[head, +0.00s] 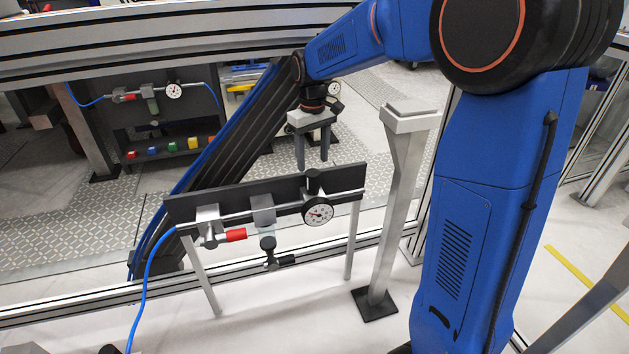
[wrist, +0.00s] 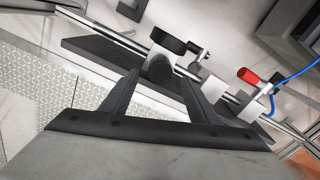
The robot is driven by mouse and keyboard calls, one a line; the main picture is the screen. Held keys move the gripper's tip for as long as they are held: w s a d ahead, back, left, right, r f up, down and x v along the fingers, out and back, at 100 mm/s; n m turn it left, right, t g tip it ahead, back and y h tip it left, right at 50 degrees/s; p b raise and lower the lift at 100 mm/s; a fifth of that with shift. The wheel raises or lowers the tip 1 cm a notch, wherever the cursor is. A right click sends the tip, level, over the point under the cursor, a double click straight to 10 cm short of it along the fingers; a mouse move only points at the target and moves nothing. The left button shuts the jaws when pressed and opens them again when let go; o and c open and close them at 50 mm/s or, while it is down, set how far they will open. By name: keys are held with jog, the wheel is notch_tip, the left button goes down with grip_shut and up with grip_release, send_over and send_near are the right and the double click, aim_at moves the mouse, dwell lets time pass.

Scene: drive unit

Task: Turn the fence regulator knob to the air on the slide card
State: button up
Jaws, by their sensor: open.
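The fence regulator is on a dark board. Its black knob (head: 313,182) stands on top, above a round white-faced gauge (head: 318,212). My gripper (head: 312,165) points down just above the knob, with its two grey fingers apart and nothing held. In the wrist view, the knob (wrist: 157,70) shows between the open fingertips (wrist: 160,78), and the gauge (wrist: 176,40) is seen edge-on beyond it. Whether the fingers touch the knob I cannot tell. The gauge needle is too small to read. I cannot make out a slide card in either view.
The dark board (head: 235,196) on metal legs also carries a red-handled valve (head: 236,235) with a blue hose (head: 150,275) and a hanging black-handled fitting (head: 280,262). A metal post (head: 388,200) stands close to the right. Behind, a similar gauge assembly (head: 174,91) hangs beyond the rail.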

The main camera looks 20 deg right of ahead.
aim_at(313, 172)
jog(key=shift+f, duration=3.7)
jog(key=shift+c, duration=0.2)
jog(key=c, duration=1)
